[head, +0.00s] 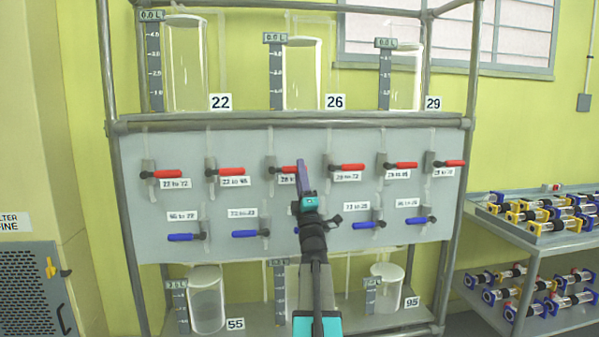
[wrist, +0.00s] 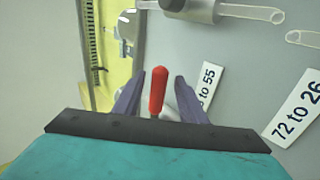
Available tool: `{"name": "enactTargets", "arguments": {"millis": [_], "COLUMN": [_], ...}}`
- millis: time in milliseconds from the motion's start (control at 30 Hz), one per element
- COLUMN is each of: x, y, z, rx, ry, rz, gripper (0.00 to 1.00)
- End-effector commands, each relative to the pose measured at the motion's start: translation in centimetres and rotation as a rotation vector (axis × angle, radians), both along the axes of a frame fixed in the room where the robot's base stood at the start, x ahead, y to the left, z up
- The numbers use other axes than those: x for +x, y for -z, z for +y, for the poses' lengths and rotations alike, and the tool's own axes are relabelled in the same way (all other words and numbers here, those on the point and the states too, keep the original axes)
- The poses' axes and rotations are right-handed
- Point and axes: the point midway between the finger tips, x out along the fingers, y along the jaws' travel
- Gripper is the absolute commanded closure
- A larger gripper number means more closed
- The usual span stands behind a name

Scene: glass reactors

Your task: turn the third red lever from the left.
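Several red levers sit in a row along the upper part of the grey panel in the head view, all lying roughly level and pointing right. The third red lever from the left (head: 284,170) is partly hidden behind my gripper (head: 302,176). In the wrist view a red lever handle (wrist: 157,90) stands between the two purple fingers of my gripper (wrist: 160,78). The fingers are apart, with a visible gap on each side of the handle. The label beside that handle is partly hidden and ends in "to 55".
Blue levers (head: 250,233) line the panel's lower part; my arm hides part of one. Glass cylinders (head: 187,70) stand above and below the panel. A cart (head: 490,235) with blue and yellow parts is at right.

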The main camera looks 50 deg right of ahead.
Motion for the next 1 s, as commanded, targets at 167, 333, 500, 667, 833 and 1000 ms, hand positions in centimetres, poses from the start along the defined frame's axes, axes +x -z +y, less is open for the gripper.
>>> {"name": "enactTargets", "arguments": {"millis": [167,333,500,667,833,1000], "x": [-1.1,-2.2,-3.3,-4.3,-5.3,-6.2], "y": [1.3,2.7,4.1,5.5,7.0,8.1], "z": [1.0,1.9,2.9,3.9,4.8,5.6], "rx": [0.000,0.001,0.000,-0.001,0.000,-0.001], "ry": [0.000,0.001,0.000,-0.001,-0.001,-0.002], "rz": [0.000,0.000,0.000,-0.001,0.000,0.000], "gripper": [0.62,0.62,0.62,0.62,0.62,0.62]}}
